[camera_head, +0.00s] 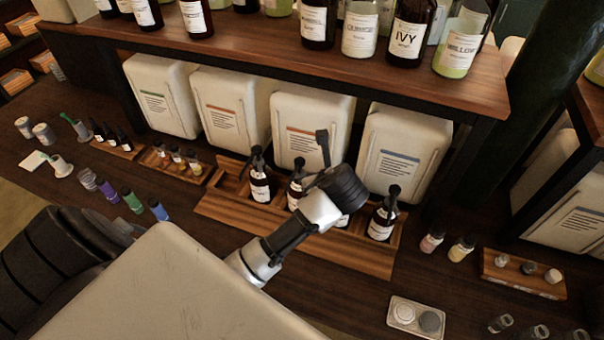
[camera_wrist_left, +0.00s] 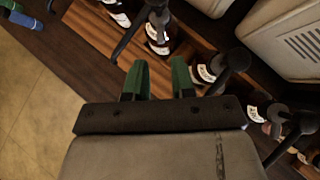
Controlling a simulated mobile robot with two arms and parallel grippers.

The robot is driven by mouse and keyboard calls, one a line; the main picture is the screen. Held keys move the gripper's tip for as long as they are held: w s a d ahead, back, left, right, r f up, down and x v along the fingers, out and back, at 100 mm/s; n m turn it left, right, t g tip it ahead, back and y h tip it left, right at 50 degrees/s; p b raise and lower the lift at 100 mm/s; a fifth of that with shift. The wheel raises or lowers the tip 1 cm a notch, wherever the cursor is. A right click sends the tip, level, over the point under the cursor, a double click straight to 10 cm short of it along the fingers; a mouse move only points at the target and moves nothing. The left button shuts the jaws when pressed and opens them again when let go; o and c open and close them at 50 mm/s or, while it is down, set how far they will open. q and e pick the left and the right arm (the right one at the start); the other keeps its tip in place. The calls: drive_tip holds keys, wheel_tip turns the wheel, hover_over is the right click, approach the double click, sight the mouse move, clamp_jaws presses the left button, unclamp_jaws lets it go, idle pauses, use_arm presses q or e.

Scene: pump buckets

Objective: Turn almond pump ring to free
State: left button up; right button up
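Several dark pump bottles with black pump heads stand in a long wooden tray (camera_head: 310,237). They include a left bottle (camera_head: 260,184), a second bottle (camera_head: 296,195) and a right bottle (camera_head: 381,222). Another, behind my left wrist, is mostly hidden. I cannot read which label says almond, nor tell how any ring is turned. In the left wrist view, my left gripper (camera_wrist_left: 160,76) has two green fingers apart with nothing between them. Beyond them are one pump bottle (camera_wrist_left: 158,34) and another bottle (camera_wrist_left: 206,72). In the head view its fingertips are hidden. My right gripper is not in view.
White canisters (camera_head: 311,125) stand behind the tray under a wooden shelf (camera_head: 300,55) holding bottles. A small tray (camera_head: 416,318) and two small bottles (camera_head: 461,249) are to the right. Small coloured bottles (camera_head: 132,200) stand at left. Dark counter is bare in front of the tray.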

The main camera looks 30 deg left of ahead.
use_arm(q)
drive_tip(key=x, duration=0.9)
drive_tip(key=shift+f+p, duration=0.15)
drive_tip(key=shift+p, duration=0.15)
drive_tip(key=shift+s+d, duration=0.15)
drive_tip(key=shift+d, duration=0.1)
drive_tip(key=shift+a, duration=0.1)
clamp_jaws()
